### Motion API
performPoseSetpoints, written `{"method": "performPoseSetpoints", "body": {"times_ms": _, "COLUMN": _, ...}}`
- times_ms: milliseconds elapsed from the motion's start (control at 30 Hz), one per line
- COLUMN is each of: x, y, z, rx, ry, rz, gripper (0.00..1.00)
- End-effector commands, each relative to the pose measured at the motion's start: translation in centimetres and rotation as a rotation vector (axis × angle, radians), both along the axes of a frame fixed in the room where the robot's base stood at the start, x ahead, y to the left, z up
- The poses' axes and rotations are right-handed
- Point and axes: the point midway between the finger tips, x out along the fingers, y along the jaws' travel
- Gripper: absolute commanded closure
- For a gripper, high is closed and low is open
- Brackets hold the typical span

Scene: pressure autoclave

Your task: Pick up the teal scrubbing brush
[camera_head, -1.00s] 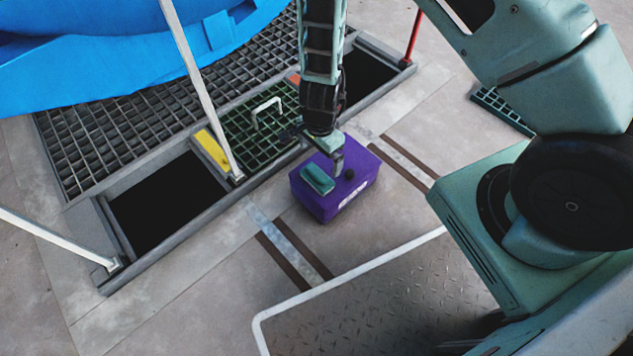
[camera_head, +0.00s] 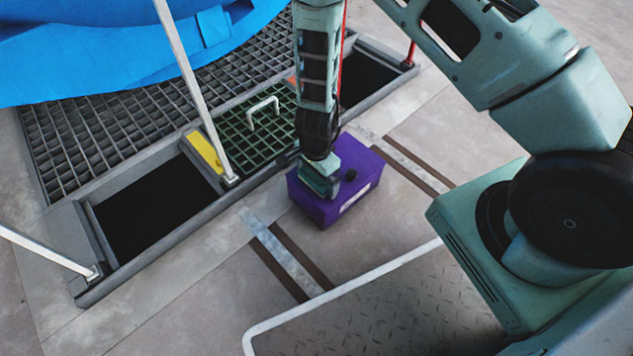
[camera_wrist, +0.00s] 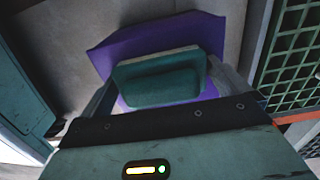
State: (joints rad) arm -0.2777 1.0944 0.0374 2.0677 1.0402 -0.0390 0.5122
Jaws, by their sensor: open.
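The teal scrubbing brush (camera_wrist: 160,82) lies on top of a purple box (camera_head: 322,215) that stands on the floor; the brush also shows in the head view (camera_head: 312,187), partly hidden by my gripper. My gripper (camera_wrist: 160,95) is over the brush, with one finger on each side of it. The fingers look open around the brush. I cannot tell whether they touch it.
Behind the box lies a green grate (camera_head: 250,125) with a white handle, between two dark open pits (camera_head: 150,205). A white post (camera_head: 195,90) rises beside a yellow block (camera_head: 207,150). A large blue shape (camera_head: 130,50) is at the upper left. Bare floor lies in front of the box.

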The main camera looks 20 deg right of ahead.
Motion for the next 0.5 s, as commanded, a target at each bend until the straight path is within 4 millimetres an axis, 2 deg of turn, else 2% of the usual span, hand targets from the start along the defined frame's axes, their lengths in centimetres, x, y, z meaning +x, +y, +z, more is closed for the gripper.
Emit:
{"method": "performPoseSetpoints", "body": {"times_ms": 167, "x": 0.03, "y": 0.01, "z": 0.08, "rx": 0.000, "ry": -0.001, "rz": 0.000, "gripper": 0.00}}
{"method": "performPoseSetpoints", "body": {"times_ms": 200, "x": 0.04, "y": 0.02, "z": 0.09, "rx": 0.000, "ry": -0.001, "rz": 0.000, "gripper": 0.06}}
{"method": "performPoseSetpoints", "body": {"times_ms": 300, "x": 0.03, "y": 0.02, "z": 0.09, "rx": 0.000, "ry": -0.001, "rz": 0.000, "gripper": 0.33}}
{"method": "performPoseSetpoints", "body": {"times_ms": 500, "x": 0.03, "y": 0.03, "z": 0.11, "rx": 0.000, "ry": -0.001, "rz": 0.001, "gripper": 0.34}}
